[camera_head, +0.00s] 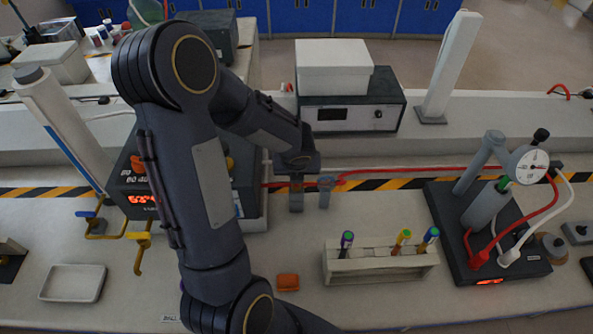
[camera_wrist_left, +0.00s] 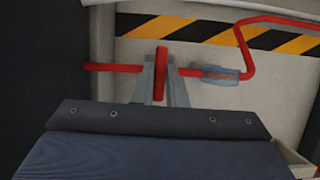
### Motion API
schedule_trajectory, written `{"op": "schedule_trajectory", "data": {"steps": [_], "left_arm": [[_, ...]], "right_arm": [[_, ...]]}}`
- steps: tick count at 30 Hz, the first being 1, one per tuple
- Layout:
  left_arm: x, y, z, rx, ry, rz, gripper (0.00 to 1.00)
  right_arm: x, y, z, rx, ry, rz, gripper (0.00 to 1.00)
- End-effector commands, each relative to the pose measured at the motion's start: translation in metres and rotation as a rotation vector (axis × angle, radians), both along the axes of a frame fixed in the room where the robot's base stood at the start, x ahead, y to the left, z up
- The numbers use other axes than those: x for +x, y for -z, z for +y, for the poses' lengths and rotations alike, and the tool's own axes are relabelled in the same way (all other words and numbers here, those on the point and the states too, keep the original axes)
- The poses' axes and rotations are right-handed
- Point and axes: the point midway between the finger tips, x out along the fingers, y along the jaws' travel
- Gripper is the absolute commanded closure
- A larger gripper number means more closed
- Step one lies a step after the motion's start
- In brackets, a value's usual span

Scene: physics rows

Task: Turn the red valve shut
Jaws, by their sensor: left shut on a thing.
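The red valve's handle (camera_wrist_left: 161,62) shows in the left wrist view as an upright red bar. It appears at right angles to the red pipe (camera_wrist_left: 110,67), which runs sideways behind it. My left gripper (camera_wrist_left: 160,88) is shut on this handle, with one grey finger on each side. In the head view my left gripper (camera_head: 296,195) reaches down to the pipe line in front of the back ledge. The handle is mostly hidden there by the fingers. My right gripper is in neither view.
A bluish clear fitting (camera_head: 326,190) sits on the pipe just right of the gripper. A dark box with a red display (camera_head: 141,199) stands left. A white tube rack (camera_head: 381,263) and a dark stand with a gauge (camera_head: 529,165) are right. An orange block (camera_head: 287,282) lies in front.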

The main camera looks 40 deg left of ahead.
Motion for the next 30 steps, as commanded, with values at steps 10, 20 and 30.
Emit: {"op": "schedule_trajectory", "data": {"steps": [10, 20, 30], "left_arm": [[0.000, 0.000, 0.000, 0.001, 0.009, 0.000, 1.00], [0.000, 0.000, 0.000, 0.001, 0.007, 0.000, 0.66], [-0.004, -0.018, -0.004, 0.002, 0.005, -0.004, 0.66]], "right_arm": [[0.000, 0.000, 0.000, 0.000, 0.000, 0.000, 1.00], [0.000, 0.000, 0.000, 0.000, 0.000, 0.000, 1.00], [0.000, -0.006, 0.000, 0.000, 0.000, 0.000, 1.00]]}}
